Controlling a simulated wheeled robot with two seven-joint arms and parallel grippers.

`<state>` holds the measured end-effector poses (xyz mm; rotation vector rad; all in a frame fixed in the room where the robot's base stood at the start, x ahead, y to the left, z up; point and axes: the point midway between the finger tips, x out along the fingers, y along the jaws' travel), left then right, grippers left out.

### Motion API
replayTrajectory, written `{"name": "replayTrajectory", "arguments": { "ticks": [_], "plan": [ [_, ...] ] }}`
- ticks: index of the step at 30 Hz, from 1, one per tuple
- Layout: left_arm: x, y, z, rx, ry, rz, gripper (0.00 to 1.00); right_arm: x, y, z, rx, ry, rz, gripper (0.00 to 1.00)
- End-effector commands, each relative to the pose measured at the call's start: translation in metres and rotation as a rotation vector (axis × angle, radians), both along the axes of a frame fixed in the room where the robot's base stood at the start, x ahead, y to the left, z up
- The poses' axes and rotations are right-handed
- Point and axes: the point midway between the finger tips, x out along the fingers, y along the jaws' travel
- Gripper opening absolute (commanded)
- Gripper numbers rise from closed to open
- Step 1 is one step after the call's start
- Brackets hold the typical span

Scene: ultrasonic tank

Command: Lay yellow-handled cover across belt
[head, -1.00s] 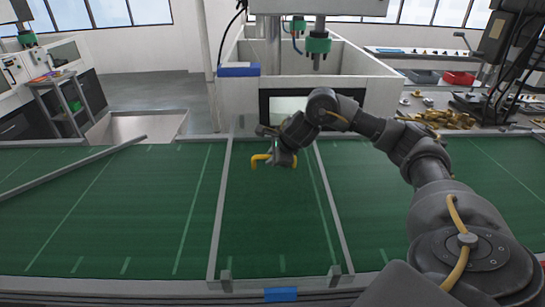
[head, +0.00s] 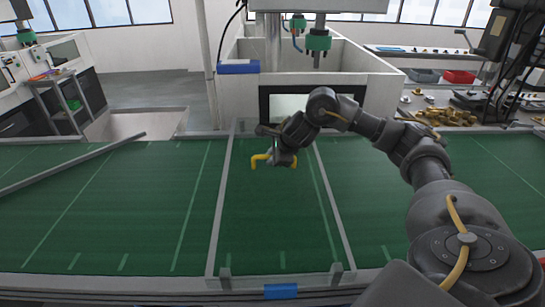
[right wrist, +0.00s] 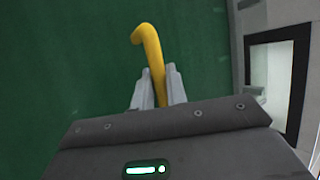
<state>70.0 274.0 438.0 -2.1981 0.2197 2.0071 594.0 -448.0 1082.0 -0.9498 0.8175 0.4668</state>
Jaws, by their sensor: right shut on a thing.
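The yellow handle (head: 258,161) of the cover shows over the middle of the green belt (head: 130,215), beside my right gripper (head: 276,160). In the right wrist view the bent yellow handle (right wrist: 150,50) runs down between the two fingers of my right gripper (right wrist: 158,88), which are shut on it. Green belt fills the background behind it. My left gripper is not in view.
Two grey rails (head: 220,205) cross the belt, with short posts (head: 336,272) at the front. A slanted bar (head: 75,170) lies over the belt's left part. A white open-topped tank (head: 350,70) stands behind the belt. Brass parts (head: 440,117) lie on the right-hand bench.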

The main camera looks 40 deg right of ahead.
Motion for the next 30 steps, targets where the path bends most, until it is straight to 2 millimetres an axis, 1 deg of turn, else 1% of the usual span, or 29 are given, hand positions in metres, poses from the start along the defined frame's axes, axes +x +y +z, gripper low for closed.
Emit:
{"name": "replayTrajectory", "arguments": {
  "ticks": [8, 9, 14, 23, 26, 30],
  "plan": [
    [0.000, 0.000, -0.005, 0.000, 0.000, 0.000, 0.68, 0.001, 0.000, -0.003, 0.001, -0.006, -0.001, 0.00],
    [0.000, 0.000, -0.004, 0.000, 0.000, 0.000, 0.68, 0.001, 0.000, -0.002, 0.001, -0.006, 0.000, 0.18],
    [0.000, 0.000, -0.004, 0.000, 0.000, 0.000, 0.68, 0.001, 0.000, -0.003, 0.001, -0.004, -0.001, 0.39],
    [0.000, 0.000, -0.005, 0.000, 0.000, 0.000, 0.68, -0.002, 0.000, -0.005, -0.001, 0.004, 0.001, 0.40],
    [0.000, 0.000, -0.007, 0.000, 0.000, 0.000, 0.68, -0.006, 0.000, 0.002, 0.000, 0.000, 0.002, 0.40],
    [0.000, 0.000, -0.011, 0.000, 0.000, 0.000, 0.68, -0.020, 0.000, 0.021, -0.002, -0.004, 0.002, 0.40]
  ]
}}
